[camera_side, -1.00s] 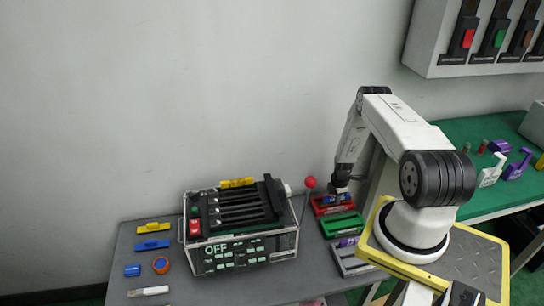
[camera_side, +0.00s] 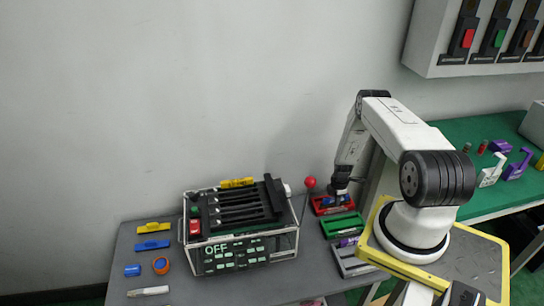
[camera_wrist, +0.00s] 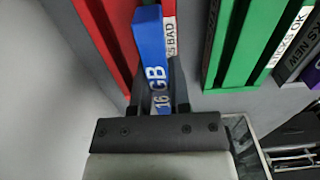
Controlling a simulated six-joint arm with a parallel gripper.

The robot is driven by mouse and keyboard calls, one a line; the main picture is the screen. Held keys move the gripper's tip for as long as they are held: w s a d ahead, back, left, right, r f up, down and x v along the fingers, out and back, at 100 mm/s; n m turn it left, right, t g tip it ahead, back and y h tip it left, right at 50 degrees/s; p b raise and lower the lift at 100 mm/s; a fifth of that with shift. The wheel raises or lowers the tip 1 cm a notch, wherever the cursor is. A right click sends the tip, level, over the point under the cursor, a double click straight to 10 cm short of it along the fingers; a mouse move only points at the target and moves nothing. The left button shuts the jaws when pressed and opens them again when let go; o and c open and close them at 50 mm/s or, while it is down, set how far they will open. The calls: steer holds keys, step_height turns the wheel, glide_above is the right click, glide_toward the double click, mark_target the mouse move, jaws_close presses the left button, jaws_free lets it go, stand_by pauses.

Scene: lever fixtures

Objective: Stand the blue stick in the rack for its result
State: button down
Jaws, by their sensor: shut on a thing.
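The blue stick (camera_wrist: 152,50), lettered "16 GB", is between the fingers of my gripper (camera_wrist: 160,95), which is shut on it. In the side view my gripper (camera_side: 340,190) is low over the red rack (camera_side: 322,211), and a bit of blue shows under it. In the wrist view the red rack (camera_wrist: 103,30), with a label ending "BAD", lies behind the stick. I cannot tell whether the stick is inside a slot. The green rack (camera_side: 342,226), labelled "STICKS OK", is beside it, clear of the stick. The grey rack (camera_side: 352,265), labelled "STICKS NEW", is nearer the camera and holds something purple.
A tester box (camera_side: 240,225) showing "OFF" stands left of the racks, with a red-balled lever (camera_side: 310,183) between. A yellow piece (camera_side: 153,227), a blue piece (camera_side: 152,245), an orange-rimmed roll (camera_side: 161,265) and a white stick (camera_side: 148,291) lie at the left.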

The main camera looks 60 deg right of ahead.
steer(key=shift+f, duration=0.7)
steer(key=shift+c, duration=2.4)
jaws_free()
steer(key=shift+r, duration=0.15)
steer(key=shift+r, duration=3.8)
